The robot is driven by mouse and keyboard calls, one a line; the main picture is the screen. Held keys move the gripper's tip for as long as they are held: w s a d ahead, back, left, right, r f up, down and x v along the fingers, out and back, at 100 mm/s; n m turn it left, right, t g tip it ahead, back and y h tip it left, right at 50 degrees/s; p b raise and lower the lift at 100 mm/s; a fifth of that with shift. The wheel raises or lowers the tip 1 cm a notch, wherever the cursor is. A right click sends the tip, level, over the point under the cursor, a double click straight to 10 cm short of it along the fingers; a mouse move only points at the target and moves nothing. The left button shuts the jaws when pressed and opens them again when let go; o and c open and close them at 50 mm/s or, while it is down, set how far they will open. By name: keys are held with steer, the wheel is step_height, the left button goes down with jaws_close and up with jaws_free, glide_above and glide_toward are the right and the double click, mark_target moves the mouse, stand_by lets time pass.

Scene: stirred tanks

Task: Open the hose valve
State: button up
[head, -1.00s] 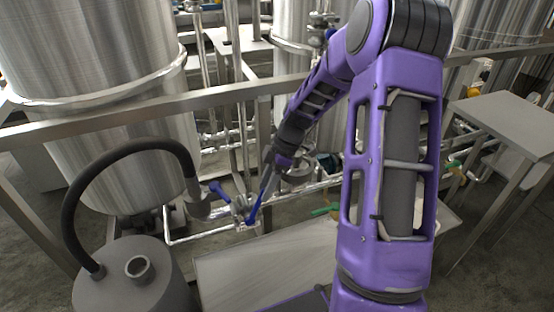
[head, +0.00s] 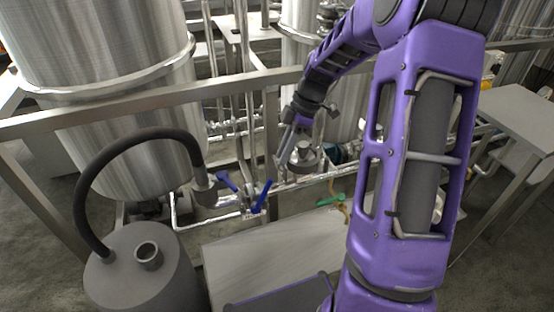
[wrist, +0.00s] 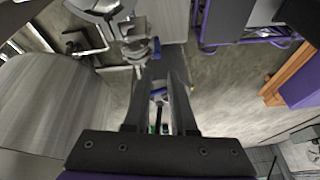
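Two valve handles are blue in the head view. One blue lever (head: 228,182) sits beside the end of the black hose (head: 130,140). The other blue lever (head: 262,196) stands tilted on the pipe just to its right. A green handle (head: 330,200) lies further right, beside a tan hose-like piece (head: 346,208). I cannot tell for certain which one is the hose valve. My gripper (head: 281,160) is above and right of the second blue lever, apart from it. In the wrist view my gripper (wrist: 165,60) has a gap between its fingers, and blue and green bits show beyond, not held.
A steel rail (head: 240,88) crosses in front of the large tank (head: 100,50). A grey canister (head: 140,275) stands at lower left with the black hose arching from it. A flat grey top (head: 250,262) lies below the pipes. A table (head: 515,115) stands at right.

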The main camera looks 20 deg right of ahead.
steer(key=a+h, duration=0.1)
steer(key=a, duration=0.1)
steer(key=s+a+n+h, duration=0.1)
steer(key=a+h, duration=0.1)
steer(key=a, duration=0.1)
steer(key=s+a+f+n+g+h, duration=0.1)
steer(key=a, duration=0.2)
steer(key=shift+s+h+p, duration=0.2)
steer(key=shift+h+p, duration=0.1)
steer(key=shift+h, duration=0.1)
jaws_close()
steer(key=n+t+h, duration=0.2)
steer(key=h, duration=0.1)
glide_toward(261, 197)
steer(key=shift+t+h, duration=0.4)
steer(key=b+x, duration=0.1)
steer(key=x, duration=0.1)
steer(key=b+x, duration=0.1)
steer(key=x, duration=0.1)
steer(key=shift+s+a+f+b, duration=0.15)
steer(key=shift+s+a+b, duration=0.15)
steer(key=shift+a, duration=0.05)
steer(key=shift+w+d+f, duration=0.2)
steer(key=shift+d, duration=0.35)
steer(key=shift+d+r, duration=0.1)
